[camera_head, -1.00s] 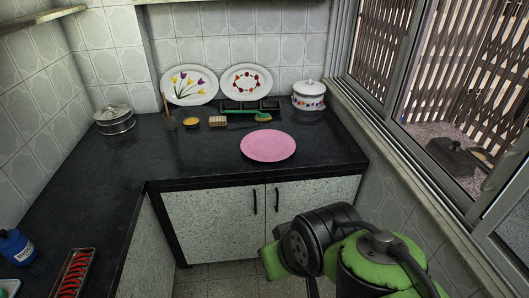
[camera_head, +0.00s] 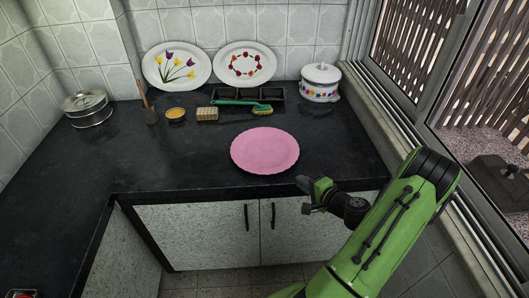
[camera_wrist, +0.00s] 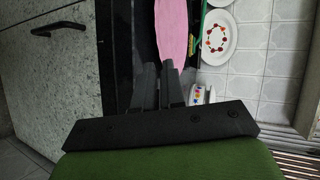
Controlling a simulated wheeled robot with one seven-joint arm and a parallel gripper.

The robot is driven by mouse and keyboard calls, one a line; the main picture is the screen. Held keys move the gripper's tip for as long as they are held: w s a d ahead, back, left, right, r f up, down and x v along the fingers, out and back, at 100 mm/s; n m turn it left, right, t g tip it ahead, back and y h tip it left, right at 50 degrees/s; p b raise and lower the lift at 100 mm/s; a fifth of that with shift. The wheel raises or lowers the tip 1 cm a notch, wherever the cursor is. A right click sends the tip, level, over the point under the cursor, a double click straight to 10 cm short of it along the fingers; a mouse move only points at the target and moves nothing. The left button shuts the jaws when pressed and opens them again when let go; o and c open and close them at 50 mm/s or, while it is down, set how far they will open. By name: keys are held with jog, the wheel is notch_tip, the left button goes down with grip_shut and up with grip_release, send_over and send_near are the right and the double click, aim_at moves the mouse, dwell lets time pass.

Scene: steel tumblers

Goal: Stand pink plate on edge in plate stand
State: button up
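The pink plate (camera_head: 265,150) has a scalloped rim and lies flat on the dark counter, near its front edge. It also shows in the wrist view (camera_wrist: 173,28), beyond my fingertips. My gripper (camera_head: 305,196) is at the counter's front edge, to the right of and nearer than the plate, not touching it. A low black divided holder (camera_head: 272,93) at the back of the counter may be the plate stand. A green-handled brush (camera_head: 240,102) lies in front of it and partly hides it.
Two decorated white plates (camera_head: 177,66) (camera_head: 245,64) lean against the back wall. A lidded white pot (camera_head: 320,83) stands at the back right. A sponge (camera_head: 207,114), a yellow dish (camera_head: 176,114) and a steel container (camera_head: 89,108) stand further left. Counter left of the pink plate is clear.

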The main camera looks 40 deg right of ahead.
aim_at(282, 175)
jog(key=b+x, duration=0.1)
jog(key=x, duration=1.1)
jog(key=shift+s+f, duration=0.1)
grip_shut()
